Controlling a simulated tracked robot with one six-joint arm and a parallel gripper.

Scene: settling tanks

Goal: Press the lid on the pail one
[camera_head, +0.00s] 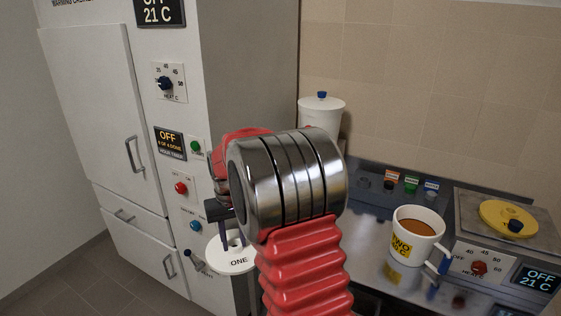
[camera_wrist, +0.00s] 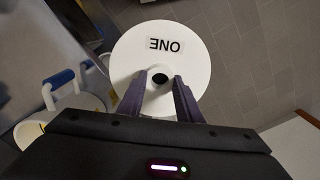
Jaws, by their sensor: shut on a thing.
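My gripper (camera_head: 230,238) is shut on the dark knob of a round white lid (camera_head: 222,263) marked ONE. In the wrist view the two dark fingers of my gripper (camera_wrist: 163,84) stand either side of the knob, and the lid (camera_wrist: 135,62) lies beyond them. Floor tiles show past the lid's edge there, so it is held up in the air. A white pail labelled TWO 40 C (camera_head: 415,232), with brown liquid and a blue handle, stands open on the counter. I cannot make out a pail marked ONE; my arm hides part of the counter.
A metal counter (camera_head: 376,262) runs along the tiled wall. It bears a white lidded pot (camera_head: 320,112), several small coloured blocks (camera_head: 411,183) and a heater unit with a yellow lid (camera_head: 508,222). A tall cabinet (camera_head: 170,215) with knobs and buttons stands close left of my arm.

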